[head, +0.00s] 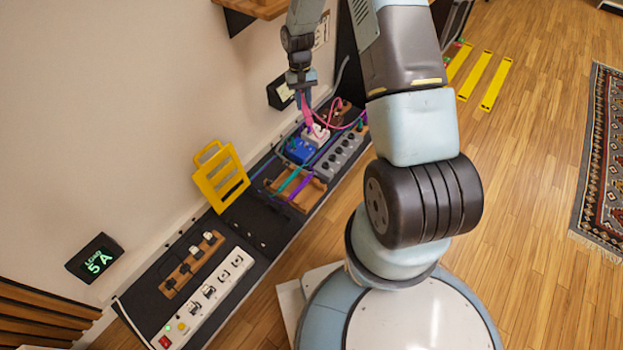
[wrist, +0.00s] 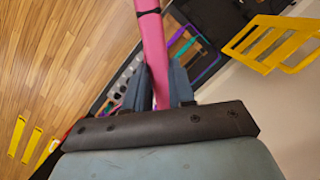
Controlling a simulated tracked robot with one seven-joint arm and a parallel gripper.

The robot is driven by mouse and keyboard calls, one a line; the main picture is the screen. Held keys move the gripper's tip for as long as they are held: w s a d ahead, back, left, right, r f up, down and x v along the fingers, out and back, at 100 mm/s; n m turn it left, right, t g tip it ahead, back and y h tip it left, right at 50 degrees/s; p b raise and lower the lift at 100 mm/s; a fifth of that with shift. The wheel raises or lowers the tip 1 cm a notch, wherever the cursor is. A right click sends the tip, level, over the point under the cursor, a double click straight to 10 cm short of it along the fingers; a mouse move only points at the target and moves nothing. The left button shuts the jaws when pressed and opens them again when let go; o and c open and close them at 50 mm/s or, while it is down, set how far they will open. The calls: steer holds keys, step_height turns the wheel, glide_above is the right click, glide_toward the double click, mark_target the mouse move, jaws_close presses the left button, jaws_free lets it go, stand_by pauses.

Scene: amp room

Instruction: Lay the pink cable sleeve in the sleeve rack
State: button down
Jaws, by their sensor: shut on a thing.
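My gripper (head: 301,86) is above the far part of the long black bench. It is shut on the pink cable sleeve (wrist: 153,50), which stands out between the two fingers in the wrist view. In the head view the sleeve (head: 306,110) hangs down from the fingers, over the white and blue blocks. The wooden sleeve rack (head: 307,194) is on the bench, nearer to me than the gripper. A teal sleeve (head: 291,180) and a purple sleeve (head: 299,187) lie at it. I cannot tell whether the pink sleeve's lower end touches anything.
A blue block (head: 299,151) and a grey socket strip (head: 341,154) are close beyond the rack. A yellow frame (head: 220,178) leans at the wall. A white power strip (head: 205,299) and a wooden block with plugs (head: 191,264) lie at the near end. Pink cables (head: 340,105) loop behind.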

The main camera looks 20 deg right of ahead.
steer(key=shift+s+d+f+m+t+y, duration=0.3)
steer(key=shift+s+f+m, duration=1)
steer(key=shift+f, duration=7.15)
steer(key=shift+s+d+f+m+t+y, duration=0.3)
steer(key=shift+f+m, duration=1.85)
steer(key=shift+f, duration=6.3)
steer(key=shift+s+d+f+m+t+y, duration=0.1)
steer(key=shift+s+d+f+m+y, duration=0.8)
steer(key=shift+f, duration=7.55)
steer(key=shift+a+m+h, duration=0.4)
steer(key=shift+a+m, duration=0.2)
steer(key=shift+m, duration=0.25)
steer(key=c, duration=0.9)
jaws_free()
steer(key=v, duration=1.3)
steer(key=shift+w+d+r, duration=0.1)
steer(key=shift+d+r, duration=0.05)
steer(key=shift+r, duration=0.1)
